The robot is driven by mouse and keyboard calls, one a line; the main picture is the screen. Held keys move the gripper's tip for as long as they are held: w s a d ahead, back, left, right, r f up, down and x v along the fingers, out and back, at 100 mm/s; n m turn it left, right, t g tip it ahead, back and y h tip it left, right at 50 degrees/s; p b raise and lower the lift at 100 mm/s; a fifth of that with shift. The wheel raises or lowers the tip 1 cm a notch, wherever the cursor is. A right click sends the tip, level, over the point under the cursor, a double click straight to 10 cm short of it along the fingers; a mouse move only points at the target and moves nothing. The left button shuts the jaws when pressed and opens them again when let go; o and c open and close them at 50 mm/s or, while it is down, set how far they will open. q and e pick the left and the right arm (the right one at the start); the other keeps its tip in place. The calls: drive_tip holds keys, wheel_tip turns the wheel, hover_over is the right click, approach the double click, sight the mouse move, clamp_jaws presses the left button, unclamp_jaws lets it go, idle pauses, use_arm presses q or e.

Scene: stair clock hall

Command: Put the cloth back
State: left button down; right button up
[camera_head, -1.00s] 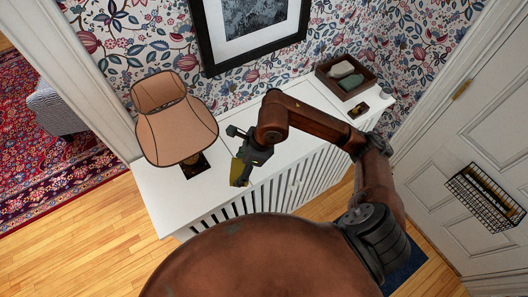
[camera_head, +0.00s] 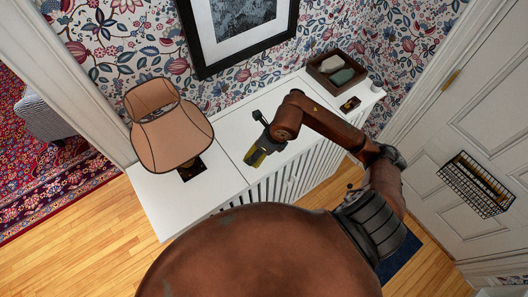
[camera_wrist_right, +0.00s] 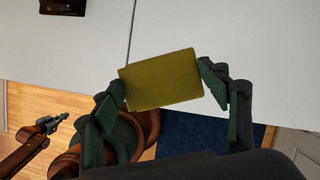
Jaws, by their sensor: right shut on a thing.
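My right gripper (camera_head: 258,150) is shut on a mustard-yellow cloth (camera_head: 254,159), which looks like a flat folded rectangle. In the right wrist view the cloth (camera_wrist_right: 160,82) spans between the two dark green fingers of the right gripper (camera_wrist_right: 163,78). It appears above the front part of the white cabinet top (camera_head: 225,177); I cannot tell the height. My left gripper (camera_wrist_right: 57,121) shows small at the left of the right wrist view, away from the cabinet; its jaws are too small to read. The left arm is out of the head view.
A tan lamp (camera_head: 172,135) stands on the cabinet's left end, by a dark item (camera_head: 192,170). At the back right are a brown box (camera_head: 320,80) with pale and green contents, a small dark item (camera_head: 350,103) and a cup (camera_head: 376,86). The middle top is clear.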

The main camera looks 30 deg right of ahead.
drive_tip(key=d+f, duration=0.1)
drive_tip(key=w+d+f, duration=0.1)
drive_tip(key=f, duration=0.1)
drive_tip(key=shift+d+f, duration=0.25)
drive_tip(key=shift+d, duration=0.1)
drive_tip(key=shift+d+f+p, duration=0.2)
drive_tip(key=shift+f+p, duration=0.2)
drive_tip(key=shift+f, duration=0.55)
drive_tip(key=shift+d+f+p, duration=0.15)
drive_tip(key=shift+f+p, duration=0.25)
drive_tip(key=shift+f, duration=0.55)
drive_tip(key=o, duration=1.2)
drive_tip(key=b+v, duration=0.2)
drive_tip(key=v, duration=1)
